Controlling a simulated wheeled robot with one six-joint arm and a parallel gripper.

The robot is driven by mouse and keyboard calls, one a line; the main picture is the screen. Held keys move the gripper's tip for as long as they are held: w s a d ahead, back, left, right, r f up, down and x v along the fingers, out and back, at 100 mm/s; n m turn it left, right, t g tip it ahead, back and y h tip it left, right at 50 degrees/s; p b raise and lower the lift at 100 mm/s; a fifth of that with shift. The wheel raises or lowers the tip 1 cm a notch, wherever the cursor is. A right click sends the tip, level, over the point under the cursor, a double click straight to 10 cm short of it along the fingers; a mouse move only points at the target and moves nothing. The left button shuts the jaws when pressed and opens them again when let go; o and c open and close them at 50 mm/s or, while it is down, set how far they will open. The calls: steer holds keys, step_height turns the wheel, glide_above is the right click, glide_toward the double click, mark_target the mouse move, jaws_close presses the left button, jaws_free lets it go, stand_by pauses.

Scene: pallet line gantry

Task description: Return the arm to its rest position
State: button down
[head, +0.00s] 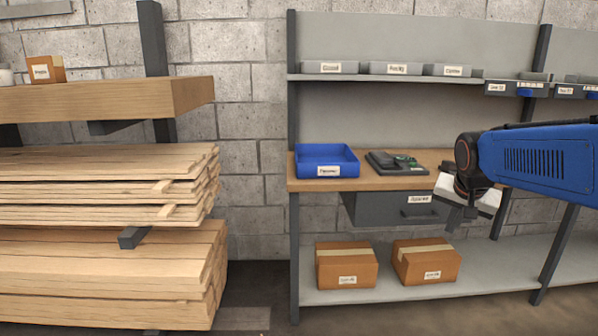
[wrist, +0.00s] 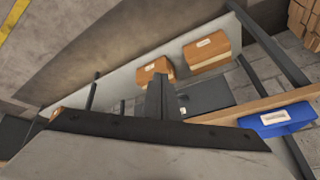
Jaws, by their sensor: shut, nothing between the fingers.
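My blue arm (head: 540,165) reaches in from the right edge of the head view, with its dark wrist bent downward. My gripper (head: 457,217) hangs in front of the workbench, near the grey drawer (head: 375,208) under the bench top. In the wrist view my gripper (wrist: 160,97) shows as a dark narrow shape in the middle, shut and holding nothing. It appears apart from the drawer and the boxes, though the exact gap cannot be told.
A blue tray (head: 327,174) and a dark device (head: 397,163) sit on the wooden bench top (head: 300,184). Two cardboard boxes (head: 346,264) (head: 427,259) stand on the lower shelf (head: 385,292). Stacked planks (head: 105,185) fill a rack at left. Labelled bins (head: 327,67) line the upper shelf.

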steer(key=s+a+f+n, duration=0.2)
steer(key=s+a+f, duration=0.1)
steer(key=s, duration=0.5)
steer(key=s+a+f+n+y, duration=0.1)
steer(key=s+a+f+n, duration=0.2)
steer(key=s, duration=0.6)
steer(key=s+a+f+n+y, duration=0.1)
steer(key=s+a+f+n, duration=0.1)
steer(key=s, duration=0.6)
step_height(320, 180, down, 2)
steer(key=shift+s+a+f+g, duration=0.1)
steer(key=shift+s+a+g, duration=0.25)
steer(key=shift+a, duration=0.35)
